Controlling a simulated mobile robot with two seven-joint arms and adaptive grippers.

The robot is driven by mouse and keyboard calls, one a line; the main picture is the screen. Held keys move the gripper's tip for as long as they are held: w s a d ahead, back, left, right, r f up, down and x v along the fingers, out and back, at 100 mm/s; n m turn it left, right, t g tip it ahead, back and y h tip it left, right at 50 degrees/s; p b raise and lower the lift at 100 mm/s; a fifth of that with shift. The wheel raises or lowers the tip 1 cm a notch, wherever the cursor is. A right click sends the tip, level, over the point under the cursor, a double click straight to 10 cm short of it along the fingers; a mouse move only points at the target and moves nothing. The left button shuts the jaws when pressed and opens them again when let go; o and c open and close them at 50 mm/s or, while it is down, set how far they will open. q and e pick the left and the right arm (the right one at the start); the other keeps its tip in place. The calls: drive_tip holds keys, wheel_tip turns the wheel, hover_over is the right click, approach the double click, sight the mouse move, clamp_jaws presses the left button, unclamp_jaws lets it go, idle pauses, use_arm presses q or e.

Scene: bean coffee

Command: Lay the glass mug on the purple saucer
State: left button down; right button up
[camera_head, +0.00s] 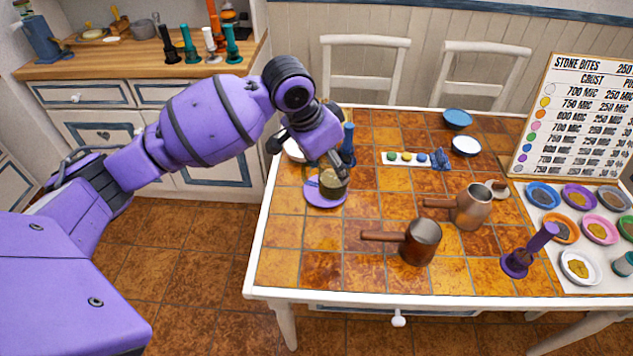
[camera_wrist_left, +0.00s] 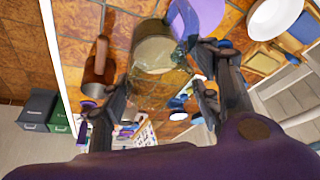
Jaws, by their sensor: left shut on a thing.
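The glass mug (camera_head: 333,186), with brownish contents, is held by my left gripper (camera_head: 322,163) near the table's left side. In the head view it overlaps the purple saucer (camera_head: 318,201); I cannot tell whether it touches it. In the left wrist view the mug (camera_wrist_left: 158,62) is between the fingers of my left gripper (camera_wrist_left: 160,84), and the saucer (camera_wrist_left: 204,14) shows partly beside it at the top edge. My fingers hide part of the mug. My right gripper is not in view.
Two copper pots with wooden handles (camera_head: 421,243) (camera_head: 473,207) stand to the right. A purple stand (camera_head: 516,264) is near the front right. A white tray with small coloured cups (camera_head: 408,159) and bowls (camera_head: 457,118) lie behind. The tiled front left is clear.

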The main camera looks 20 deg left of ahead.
use_arm(q)
drive_tip(key=w+a+f+b, duration=0.1)
drive_tip(key=w+a+f, duration=0.3)
drive_tip(key=w+f, duration=0.5)
wheel_tip(320, 180, down, 2)
drive_tip(key=shift+w+a+f, duration=0.15)
drive_tip(key=shift+w+a, duration=0.15)
drive_tip(key=shift+w, duration=0.05)
drive_tip(key=shift+f, duration=0.1)
drive_tip(key=c, duration=1.1)
unclamp_jaws()
drive_tip(key=shift+f, duration=0.15)
drive_tip(key=o, duration=0.5)
drive_tip(key=shift+b, duration=0.3)
